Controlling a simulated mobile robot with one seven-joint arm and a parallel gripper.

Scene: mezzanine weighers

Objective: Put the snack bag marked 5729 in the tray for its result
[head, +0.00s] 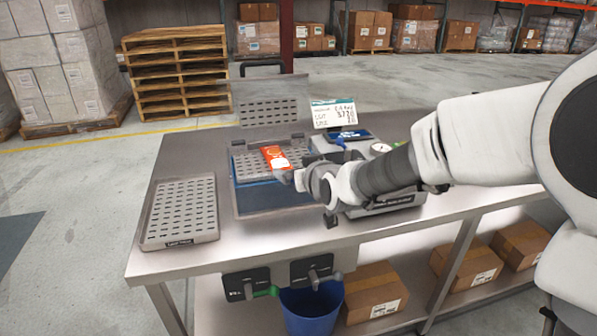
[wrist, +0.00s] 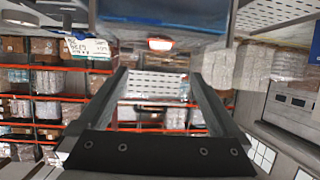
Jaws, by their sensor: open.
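An orange-red snack bag with a white label (head: 274,157) lies on a perforated grey surface at the middle of the steel table; its number is too small to read. A red and white patch in the wrist view (wrist: 160,44) seems to be the same bag. A perforated grey tray (head: 181,211) with a dark label lies at the table's left end, empty. My gripper (head: 291,179) is just right of and in front of the bag, partly hidden by my wrist. In the wrist view its two jaws (wrist: 157,85) stand apart with nothing between them.
A weigher with a blue display (head: 350,135) and a white card (head: 334,113) stands behind my wrist. A perforated panel (head: 275,111) stands at the back. Lever plates (head: 247,285) hang at the front edge above a blue bin (head: 312,308). The table (head: 165,260) is clear in front.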

